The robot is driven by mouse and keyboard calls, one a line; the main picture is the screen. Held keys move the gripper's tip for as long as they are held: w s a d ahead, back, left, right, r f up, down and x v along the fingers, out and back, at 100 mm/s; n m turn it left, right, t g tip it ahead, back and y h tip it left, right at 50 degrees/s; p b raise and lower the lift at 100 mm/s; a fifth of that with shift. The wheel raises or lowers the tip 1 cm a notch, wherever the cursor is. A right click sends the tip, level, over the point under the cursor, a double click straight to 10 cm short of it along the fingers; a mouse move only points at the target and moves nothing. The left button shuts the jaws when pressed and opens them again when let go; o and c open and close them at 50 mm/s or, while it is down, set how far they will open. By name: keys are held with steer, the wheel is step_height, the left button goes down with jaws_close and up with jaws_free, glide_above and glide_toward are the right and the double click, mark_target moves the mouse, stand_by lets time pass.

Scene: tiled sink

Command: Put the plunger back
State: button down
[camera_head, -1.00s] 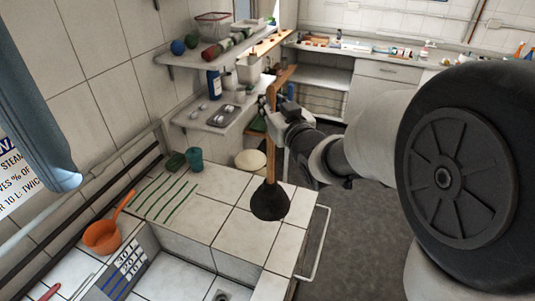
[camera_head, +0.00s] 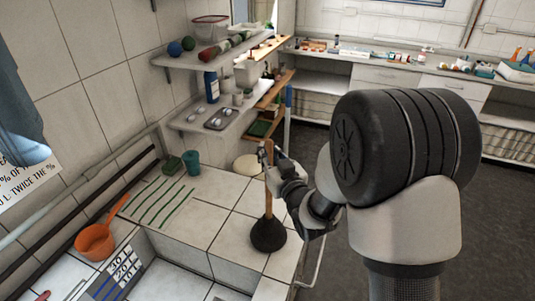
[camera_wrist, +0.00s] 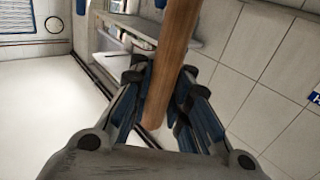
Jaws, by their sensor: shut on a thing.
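The plunger has a wooden handle and a black rubber cup (camera_head: 268,235). It stands about upright at the right end of the tiled counter (camera_head: 208,222), near its edge. I cannot tell whether the cup touches the tiles or hangs just above them. My gripper (camera_head: 268,157) is shut on the upper part of the handle. In the wrist view the wooden handle (camera_wrist: 172,62) passes between the two fingers of my gripper (camera_wrist: 160,100).
An orange pan (camera_head: 95,243) lies at the left by the sink. A teal cup (camera_head: 191,163) and green stripes (camera_head: 160,203) are on the counter. Wall shelves (camera_head: 205,57) with bottles and jars stand behind. A metal rail (camera_head: 318,262) runs along the counter's right edge.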

steer(key=shift+r, duration=0.15)
steer(key=shift+f, duration=0.2)
steer(key=c, duration=1.5)
jaws_free()
steer(key=shift+r, duration=0.1)
